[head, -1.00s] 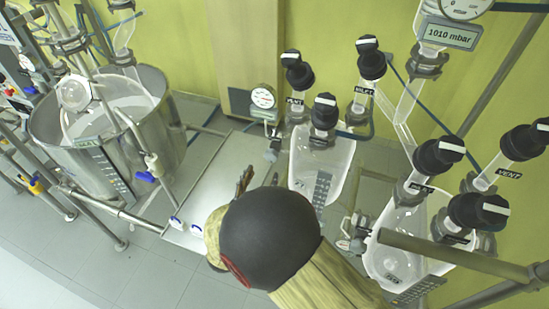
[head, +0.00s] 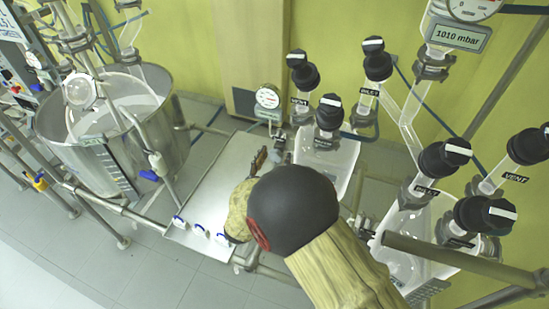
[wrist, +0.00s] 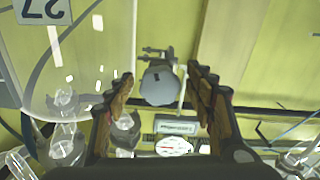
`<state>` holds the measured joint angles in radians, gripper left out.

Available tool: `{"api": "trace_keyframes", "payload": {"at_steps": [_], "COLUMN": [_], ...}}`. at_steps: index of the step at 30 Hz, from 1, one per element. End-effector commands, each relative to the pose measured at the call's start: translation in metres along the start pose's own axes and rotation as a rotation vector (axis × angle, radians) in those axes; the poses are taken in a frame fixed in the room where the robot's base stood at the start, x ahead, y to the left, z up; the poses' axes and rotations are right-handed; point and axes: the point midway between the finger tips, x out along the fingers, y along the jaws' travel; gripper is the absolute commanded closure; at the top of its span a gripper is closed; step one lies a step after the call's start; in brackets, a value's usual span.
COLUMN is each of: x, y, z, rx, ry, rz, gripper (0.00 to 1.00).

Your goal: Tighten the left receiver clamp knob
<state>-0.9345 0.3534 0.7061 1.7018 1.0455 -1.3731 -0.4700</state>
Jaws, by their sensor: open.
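The left receiver (head: 345,165) is the clear vessel right of my gripper in the head view. A small grey clamp fitting (head: 279,136) sits at its left side, partly hidden by my fingers. In the wrist view a round grey knob (wrist: 159,84) faces me, with a metal clamp piece above it. My gripper (head: 262,158) is open, its brown fingers just left of the receiver. In the wrist view the open fingers (wrist: 163,88) stand either side of the knob, with a gap on each side. Nothing is held.
A pressure gauge (head: 268,97) stands just behind the gripper. Black-capped valves rise over the receiver. A second receiver (head: 410,245) is at the right. A steel vessel (head: 165,150) stands at the left. A metal plate (head: 215,185) lies open between.

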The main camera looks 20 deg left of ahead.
Motion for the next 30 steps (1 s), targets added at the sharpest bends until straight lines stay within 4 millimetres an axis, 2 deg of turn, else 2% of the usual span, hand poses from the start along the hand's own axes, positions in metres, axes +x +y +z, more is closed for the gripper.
{"api": "trace_keyframes", "payload": {"at_steps": [2, 25, 30], "x": [-0.0002, -0.0005, -0.0005], "y": [0.0, -0.0001, -0.0003], "z": [0.0001, 0.0002, 0.0005], "rx": [0.0, 0.0, 0.009], "ry": [0.0, 0.0, 0.0], "rz": [0.0, -0.001, -0.001], "gripper": [0.46, 0.9, 0.9]}}
